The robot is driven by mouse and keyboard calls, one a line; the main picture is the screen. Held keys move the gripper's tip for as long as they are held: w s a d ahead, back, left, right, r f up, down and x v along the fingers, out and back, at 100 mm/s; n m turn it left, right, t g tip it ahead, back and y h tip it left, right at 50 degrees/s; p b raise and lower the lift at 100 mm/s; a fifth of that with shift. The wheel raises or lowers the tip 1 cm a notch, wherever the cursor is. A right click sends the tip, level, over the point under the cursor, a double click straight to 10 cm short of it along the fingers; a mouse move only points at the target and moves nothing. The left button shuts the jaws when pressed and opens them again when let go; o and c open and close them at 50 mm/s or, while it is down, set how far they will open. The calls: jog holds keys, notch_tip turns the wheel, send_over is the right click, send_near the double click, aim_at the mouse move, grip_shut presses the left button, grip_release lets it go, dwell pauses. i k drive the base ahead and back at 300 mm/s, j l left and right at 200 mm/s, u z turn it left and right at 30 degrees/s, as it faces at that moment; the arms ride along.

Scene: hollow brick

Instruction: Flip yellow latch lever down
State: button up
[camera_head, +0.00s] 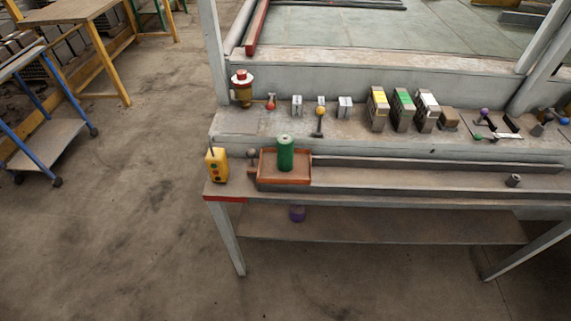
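A small lever with a yellow ball knob (320,111) stands on the raised back ledge of the workbench, near the picture's middle. A dark stem shows below the knob, and a small pale block is just behind it. The lever is too small for me to tell its exact tilt. Pale grey blocks stand on both sides of it, one to the left (297,104) and one to the right (344,106). My gripper is not in view.
A red-knobbed lever (271,102) and a red-topped yellow device (242,88) are to the left. Colour-labelled modules (402,110) stand to the right. A green cylinder (286,152) stands in a brown tray (284,180) in front, beside a yellow control box (216,164).

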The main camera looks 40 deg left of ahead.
aim_at(320, 109)
jog(key=j+z, duration=0.1)
jog(key=j, duration=0.5)
jog(key=j+z, duration=0.1)
jog(key=j, duration=0.55)
jog(key=j+z, duration=0.1)
jog(key=j, duration=0.5)
jog(key=j+z, duration=0.1)
jog(key=j, duration=0.5)
jog(key=k+j+z, duration=0.1)
jog(key=j, duration=0.5)
jog(key=k+j+z, duration=0.1)
jog(key=j, duration=0.5)
jog(key=j+z, duration=0.1)
jog(key=j, duration=0.4)
jog(key=k+j+z, duration=0.15)
jog(key=j, duration=0.35)
jog(key=j+z, duration=0.1)
jog(key=j, duration=0.35)
jog(key=j+z, duration=0.2)
jog(key=j, duration=0.25)
jog(key=k+j+z, duration=0.15)
jog(key=j, duration=0.25)
jog(key=l+u, duration=0.1)
jog(key=l, duration=1.05)
